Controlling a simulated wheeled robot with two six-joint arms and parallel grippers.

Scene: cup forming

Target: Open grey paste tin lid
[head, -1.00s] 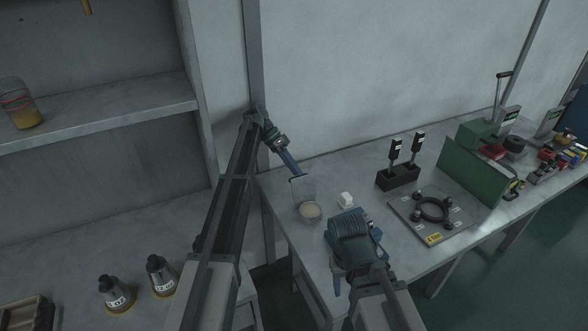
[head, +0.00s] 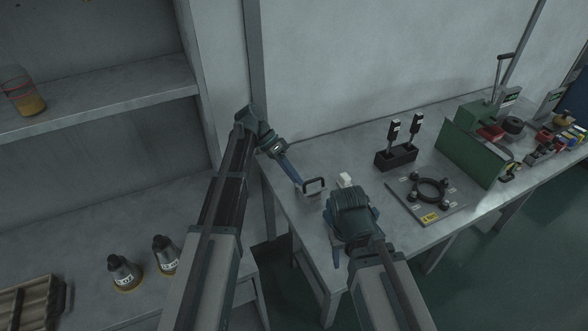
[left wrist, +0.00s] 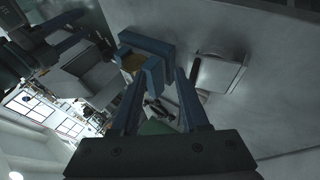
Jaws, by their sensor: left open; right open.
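The grey paste tin (head: 309,193) stands near the table's left front part, with its grey lid down over the top and a dark bar handle (head: 314,183) on it. In the left wrist view the lid (left wrist: 229,72) is a pale square with the handle along its left edge. My left gripper (head: 295,180) is at the lid, beside the handle; its two blue fingers (left wrist: 160,76) are apart, with nothing held between them. My right gripper (head: 352,218) is open over the table, right of the tin; its fingertips are partly hidden by its own body.
A small white block (head: 345,180) sits just behind my right gripper. A black holder (head: 396,157) with two upright tools and a plate with a black ring (head: 431,190) stand further right. A green press (head: 470,150) is beyond. Two labelled bottles (head: 124,272) stand on the left bench.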

